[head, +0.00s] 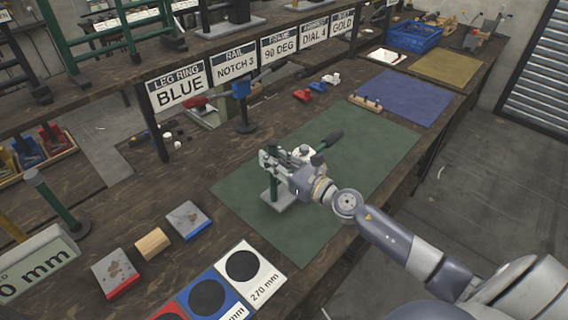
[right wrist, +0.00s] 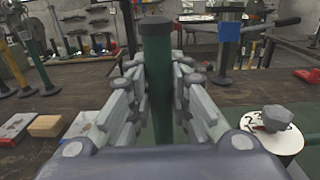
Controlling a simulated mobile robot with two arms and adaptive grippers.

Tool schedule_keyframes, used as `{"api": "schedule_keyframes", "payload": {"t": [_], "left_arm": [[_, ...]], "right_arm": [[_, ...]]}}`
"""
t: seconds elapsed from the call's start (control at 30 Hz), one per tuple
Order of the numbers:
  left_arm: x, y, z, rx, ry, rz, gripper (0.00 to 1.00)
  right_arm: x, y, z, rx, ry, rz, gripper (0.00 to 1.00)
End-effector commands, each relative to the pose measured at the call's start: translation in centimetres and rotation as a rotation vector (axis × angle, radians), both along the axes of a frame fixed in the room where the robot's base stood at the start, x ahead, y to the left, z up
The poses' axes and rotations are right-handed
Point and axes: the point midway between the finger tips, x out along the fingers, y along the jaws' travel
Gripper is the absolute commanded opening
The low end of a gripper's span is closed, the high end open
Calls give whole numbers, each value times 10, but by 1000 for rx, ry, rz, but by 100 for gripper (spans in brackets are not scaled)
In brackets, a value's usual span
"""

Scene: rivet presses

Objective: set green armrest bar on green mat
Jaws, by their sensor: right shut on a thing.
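The green armrest bar (head: 274,187) stands upright over the green mat (head: 375,150). My right gripper (head: 270,162) is shut on it. In the right wrist view the bar (right wrist: 157,75) rises between the two fingers (right wrist: 158,105). My left gripper is not in view.
A device with a black handle (head: 327,141) is partly hidden behind my right gripper. A white dial with a grey knob (right wrist: 276,120) shows in the right wrist view. Blocks (head: 152,243) and coloured size cards (head: 243,268) lie at the left. The mat's far right is clear.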

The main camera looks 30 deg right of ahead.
Motion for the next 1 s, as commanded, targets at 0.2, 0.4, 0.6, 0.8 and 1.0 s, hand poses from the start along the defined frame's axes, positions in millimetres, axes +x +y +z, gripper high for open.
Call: {"api": "schedule_keyframes", "payload": {"t": [0.2, 0.4, 0.6, 0.8, 1.0], "left_arm": [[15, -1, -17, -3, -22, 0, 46], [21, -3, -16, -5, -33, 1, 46], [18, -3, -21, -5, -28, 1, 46], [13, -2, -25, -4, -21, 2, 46], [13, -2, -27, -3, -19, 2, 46]], "right_arm": [[24, -31, -3, -1, -6, -2, 0], [30, -39, -3, -3, -3, 0, 0], [37, -50, -4, 0, -5, -1, 0], [36, -48, -19, 2, -2, 0, 0], [36, -48, -34, 1, -3, 0, 0]]}}
